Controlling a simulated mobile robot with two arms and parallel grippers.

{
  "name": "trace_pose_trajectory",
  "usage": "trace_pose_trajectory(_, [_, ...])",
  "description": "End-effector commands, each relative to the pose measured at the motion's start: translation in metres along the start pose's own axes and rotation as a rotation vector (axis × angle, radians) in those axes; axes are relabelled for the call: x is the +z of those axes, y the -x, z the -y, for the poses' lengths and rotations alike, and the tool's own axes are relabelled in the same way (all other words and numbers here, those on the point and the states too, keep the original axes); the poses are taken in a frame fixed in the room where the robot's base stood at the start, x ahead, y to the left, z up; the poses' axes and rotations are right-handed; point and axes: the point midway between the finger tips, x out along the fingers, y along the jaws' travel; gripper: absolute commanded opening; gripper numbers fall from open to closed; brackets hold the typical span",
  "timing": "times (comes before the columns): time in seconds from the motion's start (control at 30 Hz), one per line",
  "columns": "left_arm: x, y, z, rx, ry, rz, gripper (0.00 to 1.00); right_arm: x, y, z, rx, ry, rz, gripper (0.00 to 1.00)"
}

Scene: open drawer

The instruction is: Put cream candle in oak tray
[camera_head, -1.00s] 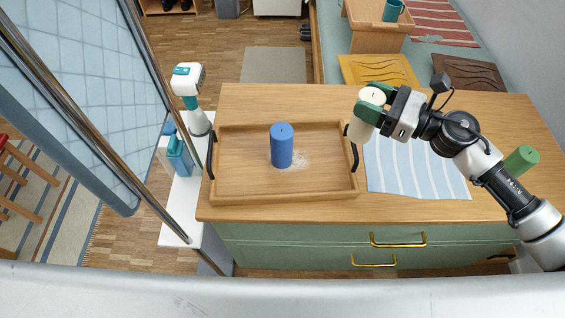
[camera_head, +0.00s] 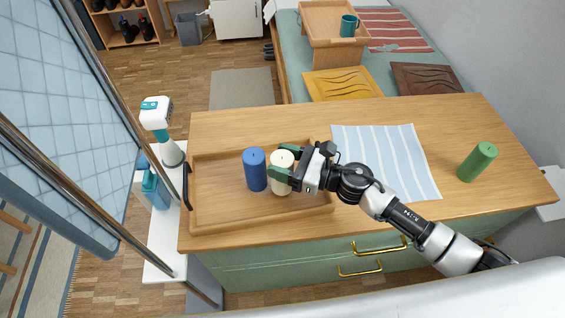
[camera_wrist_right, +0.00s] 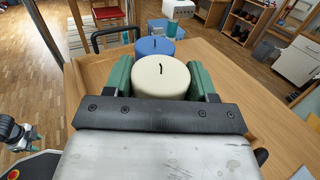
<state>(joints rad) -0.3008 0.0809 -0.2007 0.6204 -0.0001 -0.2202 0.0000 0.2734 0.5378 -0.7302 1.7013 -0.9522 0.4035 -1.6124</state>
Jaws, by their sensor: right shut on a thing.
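The cream candle (camera_head: 281,180) is upright between the green-padded fingers of my right gripper (camera_head: 283,165), which is shut on it. In the right wrist view the cream candle (camera_wrist_right: 160,77) fills the space between the fingers. The candle is over or in the oak tray (camera_head: 222,217), just right of the blue candle (camera_head: 255,172); I cannot tell whether its base touches the tray floor. The blue candle stands upright in the tray and also shows in the right wrist view (camera_wrist_right: 155,46).
A striped cloth (camera_head: 388,160) lies right of the tray. A green candle (camera_head: 477,162) stands tilted-looking at the counter's right. The tray's black handle (camera_head: 186,187) is at its left end. The tray's left and front areas are bare.

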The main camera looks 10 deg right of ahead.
Motion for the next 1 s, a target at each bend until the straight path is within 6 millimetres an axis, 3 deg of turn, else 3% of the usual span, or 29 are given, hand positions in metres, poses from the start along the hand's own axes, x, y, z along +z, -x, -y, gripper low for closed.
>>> trace_pose_trajectory(0.1, [-0.0005,-0.0015,-0.0005,0.001,0.0,-0.001,0.43,-0.0099,-0.0003,0.0004,0.0,0.001,0.003,0.24])
trace_pose_trajectory(0.47, [-0.0007,-0.0056,-0.0008,0.001,0.0,-0.002,0.43,-0.014,0.0001,0.0007,0.0,0.003,0.003,0.24])
trace_pose_trajectory(0.5, [-0.0008,-0.0057,-0.0009,0.001,0.0,-0.002,0.43,-0.0146,0.0003,0.0006,0.0,0.002,0.001,0.57])
trace_pose_trajectory(0.67, [-0.001,-0.0044,-0.0011,0.001,0.0,-0.002,0.43,-0.0133,0.0003,0.0006,0.0,0.002,0.001,0.81])
trace_pose_trajectory(1.0, [-0.0014,0.0001,-0.0008,0.001,0.001,-0.002,0.43,-0.009,0.0004,0.0007,0.0,0.002,0.001,0.81])
